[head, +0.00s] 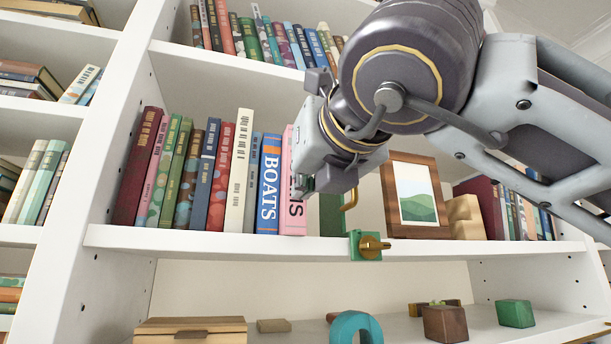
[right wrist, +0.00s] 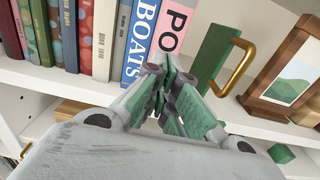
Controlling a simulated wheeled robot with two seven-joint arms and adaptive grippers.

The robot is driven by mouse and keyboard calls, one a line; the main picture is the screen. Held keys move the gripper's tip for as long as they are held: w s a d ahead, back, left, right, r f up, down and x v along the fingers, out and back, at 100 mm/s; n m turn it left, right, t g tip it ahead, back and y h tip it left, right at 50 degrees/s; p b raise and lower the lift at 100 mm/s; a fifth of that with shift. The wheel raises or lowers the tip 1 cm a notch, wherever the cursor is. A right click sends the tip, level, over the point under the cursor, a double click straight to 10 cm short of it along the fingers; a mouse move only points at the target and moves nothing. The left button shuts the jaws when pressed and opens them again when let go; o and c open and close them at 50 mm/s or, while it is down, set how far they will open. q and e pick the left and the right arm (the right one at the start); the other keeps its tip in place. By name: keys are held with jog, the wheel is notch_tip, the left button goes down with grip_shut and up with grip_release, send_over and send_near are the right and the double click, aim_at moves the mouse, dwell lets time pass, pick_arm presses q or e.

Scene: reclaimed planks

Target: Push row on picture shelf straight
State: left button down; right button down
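A row of upright books (head: 205,175) stands on the middle shelf (head: 200,240). Its right end has a blue BOATS book (head: 268,195) and a pink book (head: 293,215), which also shows in the right wrist view (right wrist: 178,25). My right gripper (head: 308,184) is in front of the pink book's spine. In the right wrist view its fingertips (right wrist: 166,82) are together with nothing between them. They overlap the lower pink spine; I cannot tell whether they touch it. A green block with a brass handle (right wrist: 212,55) stands just right of the pink book. My left gripper is not in view.
A wooden picture frame (head: 415,195) stands right of the green block, with tan blocks (head: 464,215) and more books (head: 505,210) beyond. A green piece with a brass knob (head: 366,245) is at the shelf's front edge. The lower shelf holds a wooden box (head: 190,328) and small blocks.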

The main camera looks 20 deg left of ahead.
jog(key=shift+x, duration=2.75)
dwell(1.1)
jog(key=shift+s+d+f+b, duration=0.1)
jog(key=shift+s+d+b, duration=0.1)
jog(key=shift+s+b, duration=0.15)
jog(key=b+v, duration=0.2)
jog(key=v, duration=0.1)
jog(key=shift+s+d, duration=0.1)
dwell(0.4)
dwell(0.6)
